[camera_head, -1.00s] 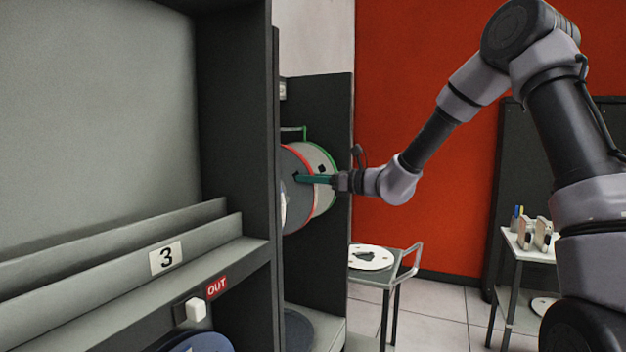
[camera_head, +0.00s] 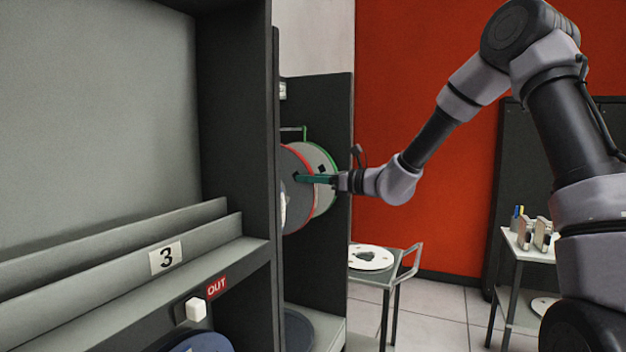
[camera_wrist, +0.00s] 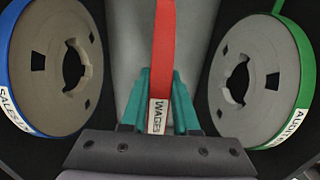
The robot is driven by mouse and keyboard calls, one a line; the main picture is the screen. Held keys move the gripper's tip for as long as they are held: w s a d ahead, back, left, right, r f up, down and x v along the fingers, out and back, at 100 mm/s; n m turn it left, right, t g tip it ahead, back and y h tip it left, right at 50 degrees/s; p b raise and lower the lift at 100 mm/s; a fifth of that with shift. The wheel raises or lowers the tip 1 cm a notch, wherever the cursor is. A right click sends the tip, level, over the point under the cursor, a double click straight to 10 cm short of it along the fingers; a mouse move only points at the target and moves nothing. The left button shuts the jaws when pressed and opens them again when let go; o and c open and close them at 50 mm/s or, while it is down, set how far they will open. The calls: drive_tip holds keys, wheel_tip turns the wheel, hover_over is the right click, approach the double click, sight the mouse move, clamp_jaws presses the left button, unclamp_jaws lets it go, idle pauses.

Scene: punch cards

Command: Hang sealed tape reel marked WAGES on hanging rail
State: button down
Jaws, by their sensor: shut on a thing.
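The red-banded reel marked WAGES (camera_wrist: 161,60) is seen edge-on in the middle of the wrist view, its label facing me. My gripper (camera_wrist: 159,100), with teal fingers, is shut on its rim, one finger on each side. In the head view my gripper (camera_head: 318,179) reaches left into a dark cabinet, and the WAGES reel (camera_head: 298,165) shows there with its red edge, partly hidden by the cabinet wall in front.
A blue-banded reel with a SALES-like label (camera_wrist: 55,60) is left of the held reel; a green-banded reel marked AUDIT (camera_wrist: 262,70) is right. A cabinet marked 3 (camera_head: 220,240) stands in front. A trolley (camera_head: 385,278) carries a white reel (camera_head: 370,257).

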drive_tip(key=shift+r, duration=1.2)
drive_tip(key=shift+d, duration=0.1)
drive_tip(key=v, duration=2.1)
drive_tip(key=shift+d, duration=0.4)
idle(0.8)
drive_tip(key=shift+s, duration=0.1)
